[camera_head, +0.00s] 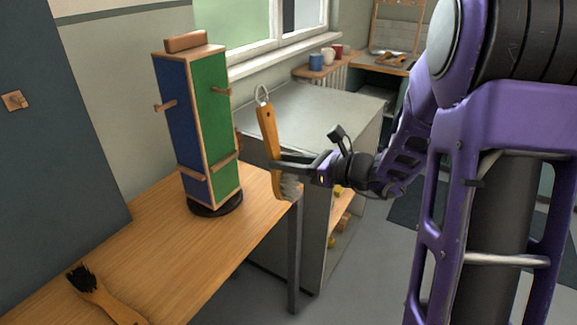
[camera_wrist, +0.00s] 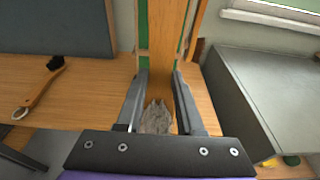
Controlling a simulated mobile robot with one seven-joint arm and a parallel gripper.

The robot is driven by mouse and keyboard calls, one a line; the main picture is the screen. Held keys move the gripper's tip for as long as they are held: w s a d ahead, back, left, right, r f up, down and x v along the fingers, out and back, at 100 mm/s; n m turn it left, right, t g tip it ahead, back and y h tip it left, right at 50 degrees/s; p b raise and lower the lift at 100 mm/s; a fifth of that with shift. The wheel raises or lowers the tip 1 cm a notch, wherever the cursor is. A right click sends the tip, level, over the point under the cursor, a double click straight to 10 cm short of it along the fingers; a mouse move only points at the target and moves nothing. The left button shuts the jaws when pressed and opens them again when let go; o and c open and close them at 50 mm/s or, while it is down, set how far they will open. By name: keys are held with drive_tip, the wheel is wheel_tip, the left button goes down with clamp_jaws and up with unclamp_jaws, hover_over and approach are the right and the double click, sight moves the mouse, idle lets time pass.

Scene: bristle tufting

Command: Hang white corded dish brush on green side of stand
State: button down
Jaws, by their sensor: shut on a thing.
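The dish brush (camera_head: 268,130) has an orange wooden handle, a pale cord loop at its top and greyish-white bristles at its lower end. My gripper (camera_head: 276,164) is shut on its handle and holds it roughly upright, loop up, in the air right of the stand. In the wrist view the handle (camera_wrist: 168,30) runs between the fingers, with the bristles (camera_wrist: 157,118) close to the camera. The stand (camera_head: 197,125) has a blue side and a green side (camera_head: 211,115). The green side has an upper peg (camera_head: 221,91) and a lower wooden bar (camera_head: 223,161). The brush looks apart from the stand.
A black-bristled brush (camera_head: 100,295) lies on the wooden table (camera_head: 180,250) at front left; it also shows in the wrist view (camera_wrist: 40,88). A grey cabinet (camera_head: 310,115) stands behind my gripper. Cups (camera_head: 328,56) stand on a far shelf. The table's middle is clear.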

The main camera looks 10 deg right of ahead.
sight(278, 159)
drive_tip(key=b+x, duration=0.1)
drive_tip(key=x, duration=0.9)
drive_tip(key=shift+r+b, duration=0.25)
drive_tip(key=shift+b, duration=0.05)
idle(0.4)
drive_tip(key=shift+a, duration=0.1)
idle(0.4)
drive_tip(key=shift+c, duration=2.3)
unclamp_jaws()
drive_tip(key=shift+p+v, duration=0.55)
drive_tip(key=shift+v, duration=2.9)
